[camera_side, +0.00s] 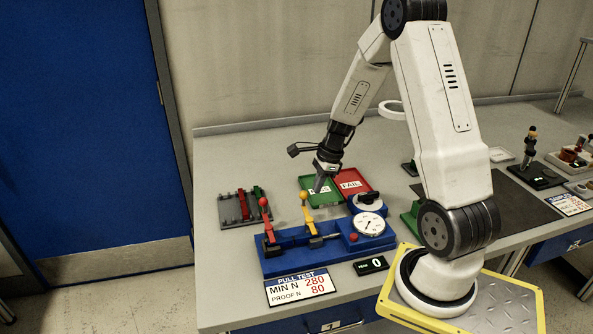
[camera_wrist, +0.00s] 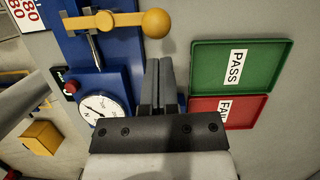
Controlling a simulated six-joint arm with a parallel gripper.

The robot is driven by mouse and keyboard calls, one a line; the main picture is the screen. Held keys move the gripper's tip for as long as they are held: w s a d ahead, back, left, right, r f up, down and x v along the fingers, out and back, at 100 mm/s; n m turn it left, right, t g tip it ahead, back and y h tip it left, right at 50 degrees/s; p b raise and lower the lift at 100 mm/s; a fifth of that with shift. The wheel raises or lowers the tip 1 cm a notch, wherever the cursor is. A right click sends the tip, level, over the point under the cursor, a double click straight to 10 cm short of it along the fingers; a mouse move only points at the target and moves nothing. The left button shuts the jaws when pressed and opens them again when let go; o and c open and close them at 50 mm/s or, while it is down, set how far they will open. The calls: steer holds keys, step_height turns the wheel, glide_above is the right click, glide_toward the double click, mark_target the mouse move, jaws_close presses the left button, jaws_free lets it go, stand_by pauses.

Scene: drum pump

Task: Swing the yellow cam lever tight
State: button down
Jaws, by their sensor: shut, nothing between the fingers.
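The yellow cam lever (camera_side: 308,218) stands up from the blue pull-test fixture (camera_side: 280,265), with a ball knob at its top. In the wrist view the yellow lever (camera_wrist: 110,20) reaches across the picture top, its ball to the right. My gripper (camera_side: 318,188) is shut and empty, above the bench close to the lever's knob. In the wrist view my fingertips (camera_wrist: 160,62) lie just below the ball, with a gap showing; whether they differ in height cannot be told. A red lever (camera_side: 266,220) stands on the fixture left of the yellow one.
The fixture carries a round dial gauge (camera_side: 369,224) and a red button (camera_side: 352,238). Green PASS (camera_wrist: 240,62) and red FAIL (camera_wrist: 228,112) trays lie behind it. A grey rack (camera_side: 236,208) stands left, a small display (camera_side: 370,265) in front. Bare bench lies behind the rack.

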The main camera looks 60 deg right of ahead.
steer(key=s+d+v, duration=0.1)
steer(key=s+v, duration=0.1)
steer(key=v, duration=0.9)
steer(key=shift+d+f, duration=0.2)
steer(key=shift+d, duration=0.05)
steer(key=shift+a, duration=0.1)
steer(key=a+f+n+h, duration=0.1)
steer(key=a+f+n, duration=0.1)
steer(key=a+n, duration=1.1)
steer(key=a+f+n+h, duration=0.1)
steer(key=a+f+n, duration=0.1)
steer(key=a+n, duration=1.1)
steer(key=shift+s+f+h, duration=0.2)
steer(key=shift+s+h, duration=0.1)
steer(key=shift+s, duration=0.05)
